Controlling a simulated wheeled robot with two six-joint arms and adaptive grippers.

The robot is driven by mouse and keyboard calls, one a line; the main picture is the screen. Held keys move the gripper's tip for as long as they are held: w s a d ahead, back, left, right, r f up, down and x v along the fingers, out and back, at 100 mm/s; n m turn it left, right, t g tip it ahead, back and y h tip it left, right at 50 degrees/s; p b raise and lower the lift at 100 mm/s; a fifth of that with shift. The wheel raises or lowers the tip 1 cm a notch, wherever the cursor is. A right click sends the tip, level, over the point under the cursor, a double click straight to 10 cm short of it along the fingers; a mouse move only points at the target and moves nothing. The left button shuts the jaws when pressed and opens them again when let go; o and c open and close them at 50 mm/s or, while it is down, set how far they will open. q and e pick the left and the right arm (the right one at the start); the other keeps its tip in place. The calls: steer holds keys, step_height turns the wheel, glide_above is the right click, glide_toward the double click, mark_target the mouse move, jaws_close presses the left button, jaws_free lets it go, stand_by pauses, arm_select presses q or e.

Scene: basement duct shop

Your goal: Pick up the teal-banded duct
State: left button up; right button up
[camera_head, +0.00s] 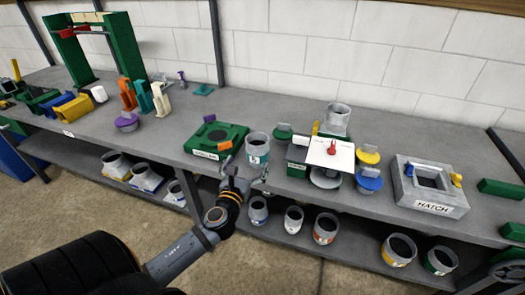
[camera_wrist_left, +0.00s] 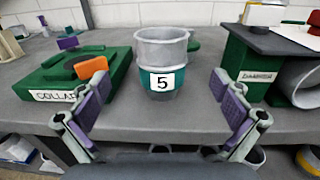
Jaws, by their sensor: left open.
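The teal-banded duct (camera_head: 257,149) is a short grey metal tube standing upright near the front edge of the bench. In the left wrist view the duct (camera_wrist_left: 161,62) stands ahead at the centre, its teal band bearing a white label with "5". My left gripper (camera_head: 247,180) is open at the bench's front edge, just in front of the duct. In the left wrist view its two purple-padded fingers (camera_wrist_left: 160,98) are spread to either side of the duct, with nothing between them held. My right gripper does not show.
A green "COLLAR" fixture (camera_head: 216,140) stands close left of the duct. A green-and-black stand (camera_wrist_left: 265,55) is close on the right. A grey "HATCH" block (camera_head: 430,187) sits farther right. Several other banded ducts stand on the lower shelf (camera_head: 345,245).

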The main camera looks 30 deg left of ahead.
mark_target(260, 139)
arm_select(q)
steer(key=x, duration=0.3)
steer(key=p+x, duration=0.1)
steer(key=x, duration=0.6)
steer(key=shift+w+d+f, duration=0.1)
steer(key=shift+d+f, duration=0.05)
steer(key=shift+f, duration=0.2)
steer(key=shift+r, duration=0.1)
steer(key=shift+c, duration=1.3)
steer(key=c, duration=1.1)
